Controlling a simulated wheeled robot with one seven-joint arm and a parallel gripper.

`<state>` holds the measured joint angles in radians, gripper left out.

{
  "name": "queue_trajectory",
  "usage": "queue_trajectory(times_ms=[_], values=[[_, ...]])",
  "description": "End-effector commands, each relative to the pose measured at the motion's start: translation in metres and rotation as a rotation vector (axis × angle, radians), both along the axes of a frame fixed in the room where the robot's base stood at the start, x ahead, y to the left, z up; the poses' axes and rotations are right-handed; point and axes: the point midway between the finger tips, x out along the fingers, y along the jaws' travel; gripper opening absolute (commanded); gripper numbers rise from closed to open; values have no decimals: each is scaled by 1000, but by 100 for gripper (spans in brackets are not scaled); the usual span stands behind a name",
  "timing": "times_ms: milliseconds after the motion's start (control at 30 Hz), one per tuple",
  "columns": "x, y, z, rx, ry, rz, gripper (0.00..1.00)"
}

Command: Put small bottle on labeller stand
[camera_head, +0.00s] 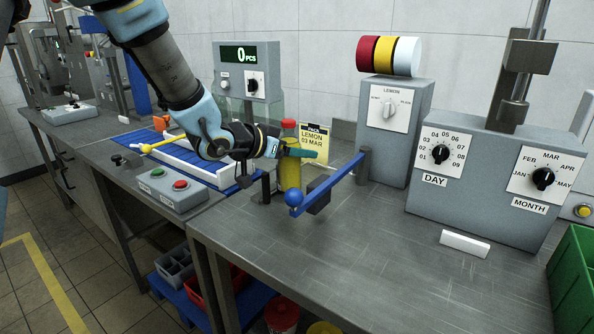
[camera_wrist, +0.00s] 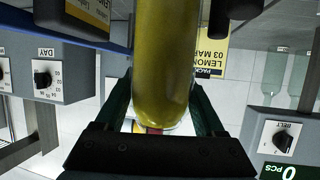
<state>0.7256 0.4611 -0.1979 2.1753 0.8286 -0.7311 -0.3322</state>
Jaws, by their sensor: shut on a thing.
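The small bottle (camera_head: 290,172) is yellow with a red cap and stands upright at the labeller, behind the blue lever (camera_head: 328,186) and its ball knob. My gripper (camera_head: 300,153) is shut around its upper part. In the wrist view, the yellow bottle (camera_wrist: 162,75) fills the middle between the two dark green fingers of my gripper (camera_wrist: 163,105). The labeller stand shows black posts (camera_head: 265,187) beside the bottle. The bottle's base is partly hidden, so I cannot tell whether it rests on the stand.
A yellow "LEMON 03 MAR" sign (camera_head: 314,140) stands right behind the bottle. The label box (camera_head: 393,130) with coloured rolls and the day/month box (camera_head: 485,180) are to the right. A stop/start box (camera_head: 172,188) is at left. The front right table is mostly clear.

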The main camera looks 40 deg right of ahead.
Motion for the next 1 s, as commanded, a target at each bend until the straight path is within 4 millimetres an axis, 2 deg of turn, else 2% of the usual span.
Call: queue_trajectory(times_ms=[167,367,767,800,1000], values=[[0,0,-12,0,1,0,0],[0,0,-38,0,1,0,0],[0,0,-44,-2,-1,2,0],[0,0,-43,0,-1,2,76],[0,0,-43,0,0,2,98]])
